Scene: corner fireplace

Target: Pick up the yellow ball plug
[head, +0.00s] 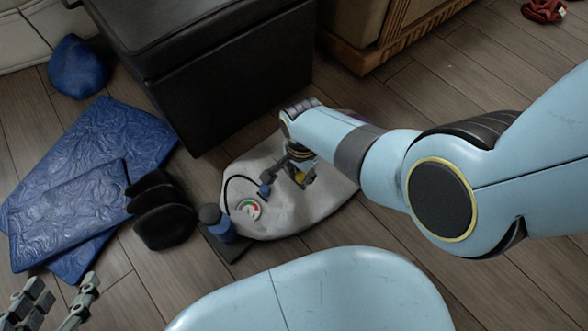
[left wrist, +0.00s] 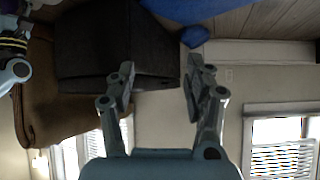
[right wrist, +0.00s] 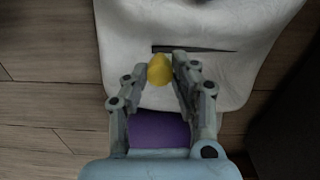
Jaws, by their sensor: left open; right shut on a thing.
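The yellow ball plug (right wrist: 160,69) shows between the fingertips of my right gripper (right wrist: 158,72) in the right wrist view, and the gripper is shut on it. In the head view my right gripper (head: 298,172) is over the pale sack-like thing, with a little yellow at its fingers; my arm hides part of it. I cannot tell how high the plug is above the pale surface. My left gripper (head: 62,302) is open and empty at the lower left of the head view. It also shows in the left wrist view (left wrist: 160,78).
The pale sack-like thing (head: 285,220) lies on the wood floor, with a gauge (head: 249,209) and blue pump (head: 222,230) beside or on it. A purple thing (right wrist: 158,130) is behind the right fingers. A black ottoman (head: 225,85) stands behind; blue mats (head: 95,165) lie left.

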